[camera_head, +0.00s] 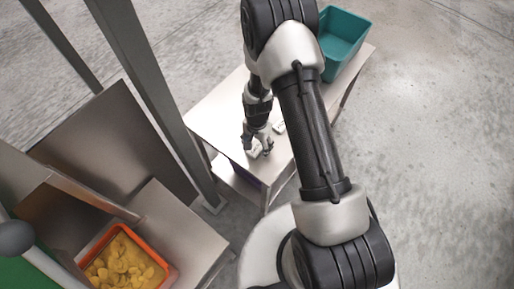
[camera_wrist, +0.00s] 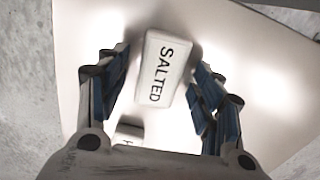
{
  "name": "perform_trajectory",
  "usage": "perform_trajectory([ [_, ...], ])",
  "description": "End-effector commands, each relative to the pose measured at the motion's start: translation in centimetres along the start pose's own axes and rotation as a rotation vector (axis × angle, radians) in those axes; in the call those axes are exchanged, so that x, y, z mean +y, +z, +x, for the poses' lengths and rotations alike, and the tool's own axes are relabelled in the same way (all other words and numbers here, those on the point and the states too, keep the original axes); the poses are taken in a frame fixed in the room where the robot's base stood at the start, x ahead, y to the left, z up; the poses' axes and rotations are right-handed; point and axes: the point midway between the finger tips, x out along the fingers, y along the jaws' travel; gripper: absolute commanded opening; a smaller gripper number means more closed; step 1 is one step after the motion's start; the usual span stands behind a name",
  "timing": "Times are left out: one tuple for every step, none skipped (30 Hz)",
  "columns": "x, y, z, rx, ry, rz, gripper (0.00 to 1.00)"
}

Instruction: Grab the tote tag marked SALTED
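The tag marked SALTED (camera_wrist: 162,70) is a white block with rounded edges and black letters, lying on a pale table (camera_wrist: 262,90). In the wrist view it lies between the two fingers of my gripper (camera_wrist: 160,88), with a gap on each side. My gripper is open and empty.
A teal tote (camera_head: 342,40) stands at the table's far end. An orange-red tote (camera_head: 165,275) of yellow chips sits in a metal chute at lower left. A grey metal post (camera_head: 160,95) rises left of the table. Concrete floor is clear at the right.

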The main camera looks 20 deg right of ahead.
Motion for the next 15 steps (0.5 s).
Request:
perform_trajectory([
  [0.01, 0.02, -0.02, 0.000, 0.000, 0.000, 0.57],
  [0.01, 0.02, -0.02, 0.000, 0.000, 0.000, 0.55],
  [0.02, 0.02, -0.02, 0.000, 0.000, 0.000, 0.52],
  [0.02, 0.02, -0.02, 0.000, 0.001, 0.000, 0.50],
  [0.02, 0.02, -0.02, 0.000, 0.001, 0.000, 0.48],
  [0.02, 0.03, -0.02, -0.001, 0.001, 0.000, 0.46],
  [0.02, 0.03, -0.02, -0.001, 0.001, 0.000, 0.43],
  [0.02, 0.03, -0.02, -0.001, 0.001, 0.000, 0.41],
  [0.02, 0.03, -0.02, -0.001, 0.001, 0.000, 0.39],
  [0.02, 0.03, -0.02, -0.001, 0.001, 0.000, 0.37],
  [0.03, 0.03, -0.02, -0.001, 0.001, 0.000, 0.35],
  [0.03, 0.03, -0.02, -0.001, 0.001, 0.000, 0.32],
  [0.03, 0.03, -0.02, -0.001, 0.001, 0.000, 0.30],
  [0.03, 0.03, -0.02, -0.001, 0.001, 0.000, 0.28],
  [0.03, 0.03, -0.02, -0.001, 0.001, 0.000, 0.26],
])
